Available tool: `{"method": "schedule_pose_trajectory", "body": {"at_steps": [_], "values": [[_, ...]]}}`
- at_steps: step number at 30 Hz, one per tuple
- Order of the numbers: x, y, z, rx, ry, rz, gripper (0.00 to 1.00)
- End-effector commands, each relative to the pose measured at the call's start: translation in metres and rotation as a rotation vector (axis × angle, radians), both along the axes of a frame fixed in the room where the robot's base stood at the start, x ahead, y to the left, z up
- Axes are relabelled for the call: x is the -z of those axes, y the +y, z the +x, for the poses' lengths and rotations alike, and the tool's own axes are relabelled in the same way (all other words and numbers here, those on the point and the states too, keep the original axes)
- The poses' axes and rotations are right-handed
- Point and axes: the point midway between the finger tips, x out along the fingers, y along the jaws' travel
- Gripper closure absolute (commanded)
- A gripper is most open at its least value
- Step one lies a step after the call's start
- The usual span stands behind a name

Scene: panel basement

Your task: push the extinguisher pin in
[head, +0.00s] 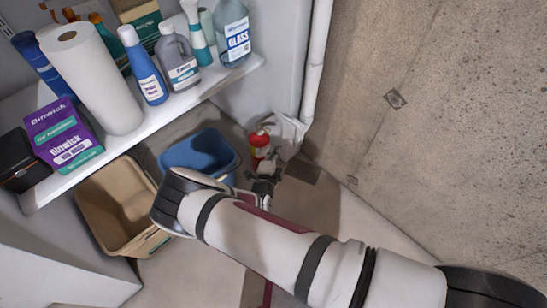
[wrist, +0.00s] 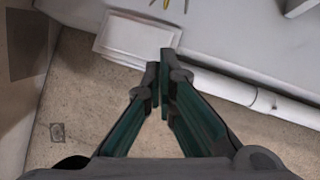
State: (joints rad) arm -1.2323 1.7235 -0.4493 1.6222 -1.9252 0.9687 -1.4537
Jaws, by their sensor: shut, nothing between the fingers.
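The small red extinguisher (head: 259,141) stands near the wall corner in the head view, with a pale label low on its front. Its pin is too small to make out. My gripper (head: 268,172) shows small and dark just in front of and below the extinguisher, partly overlapping its lower part. I cannot tell from this view whether they touch. In the wrist view my gripper (wrist: 160,84) has its fingertips together and nothing between them. The extinguisher cannot be made out in the wrist view.
A white box (wrist: 140,38) and a white pipe (wrist: 240,92) lie beyond my fingertips; the pipe (head: 317,60) runs up the corner. A blue bin (head: 200,155) and a tan bin (head: 120,205) stand left. A shelf (head: 150,122) of bottles overhangs them.

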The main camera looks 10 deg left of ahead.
Motion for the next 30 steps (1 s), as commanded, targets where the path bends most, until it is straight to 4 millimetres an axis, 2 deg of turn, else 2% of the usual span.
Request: {"method": "schedule_pose_trajectory", "body": {"at_steps": [1, 8, 12, 19, 30], "values": [[0.005, -0.002, 0.011, 0.004, -0.002, 0.002, 1.0], [0.014, -0.006, 0.054, 0.002, -0.003, 0.002, 1.0], [0.021, 0.009, 0.067, 0.002, -0.002, 0.006, 1.0], [0.024, 0.019, 0.077, 0.001, -0.001, 0.003, 1.0], [0.023, 0.019, 0.078, 0.002, -0.002, 0.002, 1.0]]}}
